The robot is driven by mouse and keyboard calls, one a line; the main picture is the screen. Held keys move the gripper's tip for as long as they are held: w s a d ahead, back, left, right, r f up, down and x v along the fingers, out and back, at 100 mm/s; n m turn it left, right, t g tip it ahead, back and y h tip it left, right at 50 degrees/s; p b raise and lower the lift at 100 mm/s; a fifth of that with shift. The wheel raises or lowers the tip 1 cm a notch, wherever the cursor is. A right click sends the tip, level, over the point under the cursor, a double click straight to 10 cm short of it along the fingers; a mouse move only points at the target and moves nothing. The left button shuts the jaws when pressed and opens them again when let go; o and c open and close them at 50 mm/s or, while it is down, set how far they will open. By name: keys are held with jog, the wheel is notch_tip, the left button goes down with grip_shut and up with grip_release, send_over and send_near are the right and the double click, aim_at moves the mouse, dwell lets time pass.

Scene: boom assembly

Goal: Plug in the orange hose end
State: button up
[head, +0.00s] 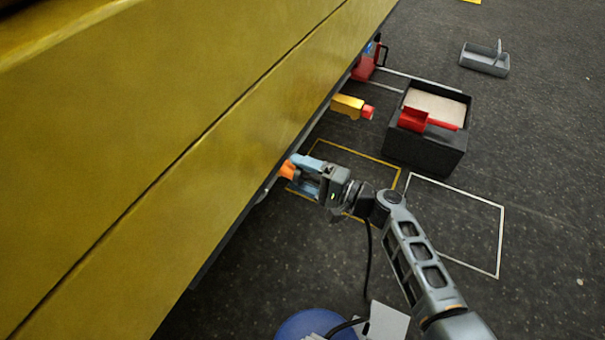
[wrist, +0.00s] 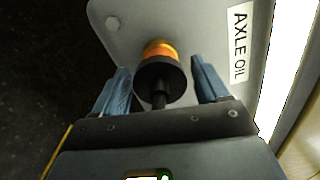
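The orange hose end (wrist: 160,72), an orange ring with a black collar and a black stem towards me, sits between my fingers in the wrist view. It stands at a grey plate (wrist: 205,25) labelled "AXLE OIL"; its far side is hidden, so I cannot tell how deep it sits. My gripper (head: 302,175) has its two blue fingers spread on either side of it, with a gap at each side. In the head view the orange part (head: 288,170) shows at my fingertips, by the lower edge of the yellow boom (head: 200,130).
A yellow block with a red end (head: 350,106) sticks out from the boom further back. A black box (head: 425,150) with a red item (head: 414,119) on it stands right of it. A grey tray (head: 485,60) lies at the back right. The floor at right is clear.

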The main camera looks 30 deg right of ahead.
jog(key=shift+o, duration=1.1)
jog(key=p+v, duration=0.1)
jog(key=v, duration=0.6)
jog(key=shift+s+d+p, duration=0.25)
jog(key=shift+s+p, duration=0.05)
